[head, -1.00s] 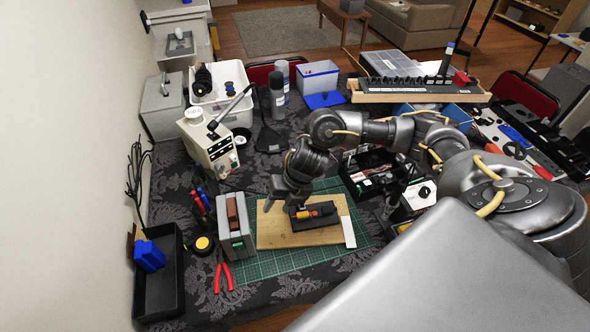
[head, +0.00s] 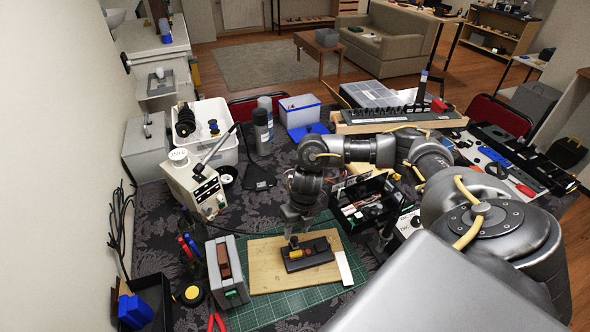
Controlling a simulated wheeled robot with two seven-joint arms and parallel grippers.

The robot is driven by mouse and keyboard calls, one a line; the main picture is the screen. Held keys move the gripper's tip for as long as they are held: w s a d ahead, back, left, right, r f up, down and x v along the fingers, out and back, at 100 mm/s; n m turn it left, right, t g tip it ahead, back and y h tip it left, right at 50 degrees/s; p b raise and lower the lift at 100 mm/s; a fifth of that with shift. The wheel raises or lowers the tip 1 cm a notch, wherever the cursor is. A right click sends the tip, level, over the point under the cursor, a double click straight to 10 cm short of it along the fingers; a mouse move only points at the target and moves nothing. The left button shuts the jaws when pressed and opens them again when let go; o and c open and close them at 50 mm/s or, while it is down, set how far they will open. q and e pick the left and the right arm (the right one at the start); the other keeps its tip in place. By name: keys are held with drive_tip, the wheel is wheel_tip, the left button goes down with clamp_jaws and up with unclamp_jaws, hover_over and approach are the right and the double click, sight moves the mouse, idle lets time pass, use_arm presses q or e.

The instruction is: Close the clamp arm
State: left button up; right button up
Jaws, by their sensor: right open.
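The clamp (head: 318,258) is a small black base with a yellow-orange piece and a bit of red on top. It lies on the wooden board (head: 270,275) on the green cutting mat. Its arm is too small to tell whether it is raised or lowered. My right gripper (head: 291,228) points down just behind the clamp's left end, fingers apart and with nothing seen between them. I cannot tell whether a fingertip touches the clamp. My left gripper is out of view.
A grey box device (head: 228,270) stands left of the board, and a white strip (head: 344,268) lies along its right edge. A black open box (head: 370,208) with parts is behind right. A beige instrument (head: 197,186) stands back left. Bare mat (head: 300,300) shows in front.

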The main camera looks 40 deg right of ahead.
sight(296, 238)
drive_tip(key=shift+a+f, duration=0.15)
drive_tip(key=shift+f, duration=0.7)
drive_tip(key=shift+a+f, duration=0.15)
drive_tip(key=shift+f, duration=0.7)
clamp_jaws()
drive_tip(key=shift+s, duration=0.1)
